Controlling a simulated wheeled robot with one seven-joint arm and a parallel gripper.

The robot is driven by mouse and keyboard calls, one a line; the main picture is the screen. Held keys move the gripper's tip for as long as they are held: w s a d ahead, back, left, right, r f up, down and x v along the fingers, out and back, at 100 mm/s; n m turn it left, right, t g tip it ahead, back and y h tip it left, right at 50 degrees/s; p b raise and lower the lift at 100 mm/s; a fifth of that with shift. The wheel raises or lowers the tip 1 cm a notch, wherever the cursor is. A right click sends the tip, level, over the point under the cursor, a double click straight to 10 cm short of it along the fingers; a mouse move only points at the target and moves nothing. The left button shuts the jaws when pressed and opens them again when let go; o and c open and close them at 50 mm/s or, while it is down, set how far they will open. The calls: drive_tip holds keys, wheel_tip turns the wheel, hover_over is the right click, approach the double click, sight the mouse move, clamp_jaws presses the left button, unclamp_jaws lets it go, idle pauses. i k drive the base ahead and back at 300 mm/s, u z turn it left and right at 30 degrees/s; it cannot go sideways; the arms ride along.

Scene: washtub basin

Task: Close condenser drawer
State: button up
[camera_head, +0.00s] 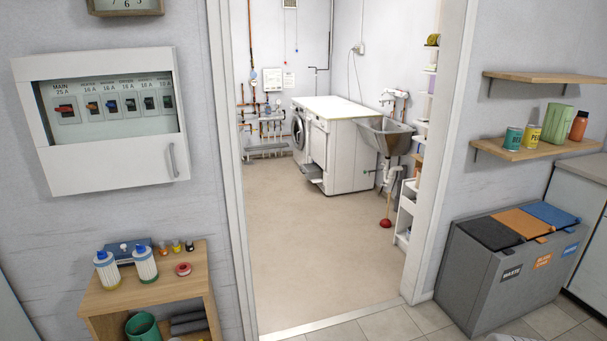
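Through the doorway, two white laundry machines stand side by side under a pale top. The farther machine (298,131) has a round door on its front. The nearer machine (345,160) is likely the dryer, and its front is seen at a steep angle. A low part that looks like the condenser drawer (313,171) juts out from the lower front of the machines, near the floor. It is too small to tell exactly how far out it is.
The doorway is open, with clear beige floor (310,240) beyond it. A sink (385,135) and a red plunger (386,222) are right of the machines. Waste bins (480,275) flank the doorway right, a wooden shelf unit (150,295) left.

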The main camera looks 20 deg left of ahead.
sight(310, 171)
drive_tip(key=u, duration=0.05)
drive_tip(key=i, duration=1.25)
drive_tip(key=u, duration=0.3)
drive_tip(key=i, duration=2.7)
drive_tip(key=u, duration=0.55)
drive_tip(key=i, duration=2.45)
drive_tip(key=u, duration=0.6)
drive_tip(key=i, duration=2.5)
drive_tip(key=u, duration=0.4)
drive_tip(key=i, duration=1)
drive_tip(key=u, duration=0.05)
